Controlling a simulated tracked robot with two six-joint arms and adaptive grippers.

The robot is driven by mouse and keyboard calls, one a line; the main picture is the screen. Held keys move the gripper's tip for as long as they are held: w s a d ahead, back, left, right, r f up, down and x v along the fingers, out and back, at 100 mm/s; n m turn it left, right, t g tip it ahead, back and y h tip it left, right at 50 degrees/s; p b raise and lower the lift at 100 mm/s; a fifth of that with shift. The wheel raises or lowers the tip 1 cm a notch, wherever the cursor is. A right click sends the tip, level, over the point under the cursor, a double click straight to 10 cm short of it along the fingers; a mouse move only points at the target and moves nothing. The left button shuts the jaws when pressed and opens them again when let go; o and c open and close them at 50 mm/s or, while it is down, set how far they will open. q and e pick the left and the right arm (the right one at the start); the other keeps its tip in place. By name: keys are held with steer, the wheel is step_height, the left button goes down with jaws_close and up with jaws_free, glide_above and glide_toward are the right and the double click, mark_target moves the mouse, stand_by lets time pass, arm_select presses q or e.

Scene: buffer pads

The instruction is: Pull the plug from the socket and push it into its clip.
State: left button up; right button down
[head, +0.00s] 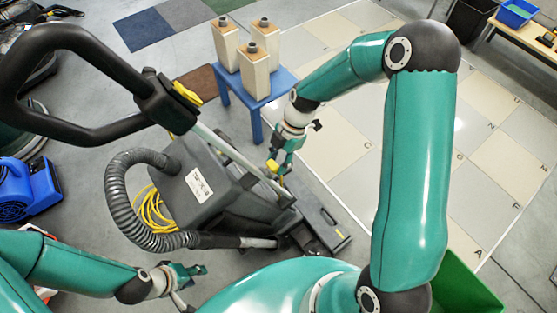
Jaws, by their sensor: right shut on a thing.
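My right gripper (275,163) reaches down beside the grey floor-cleaning machine (225,175). It is shut on a small yellow piece, which looks like the plug (272,166), at the machine's right side. The fingers partly hide it, and I cannot tell whether it sits in a socket. No socket or clip shows clearly. A yellow part (187,94) sits on the machine's black handle (70,37); I cannot tell if it is the clip. A yellow cable (152,212) hangs coiled on the machine's left side. My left gripper (196,285) is open and empty at the lower left.
A blue table (277,105) with several pale bottles (256,70) stands behind the machine. A grey ribbed hose (117,205) curves along the machine's left side. A blue blower (30,190) is at far left. A green bin (465,290) is at lower right. Tiled floor lies open at right.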

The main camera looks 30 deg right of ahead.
steer(key=shift+s+a+f+b, duration=0.1)
steer(key=shift+a+f+b, duration=0.05)
steer(key=shift+a+b, duration=0.3)
stand_by(1.1)
steer(key=shift+d, duration=0.1)
steer(key=c, duration=0.7)
jaws_free()
steer(key=shift+o, duration=0.2)
steer(key=v, duration=1.1)
steer(key=shift+r, duration=0.4)
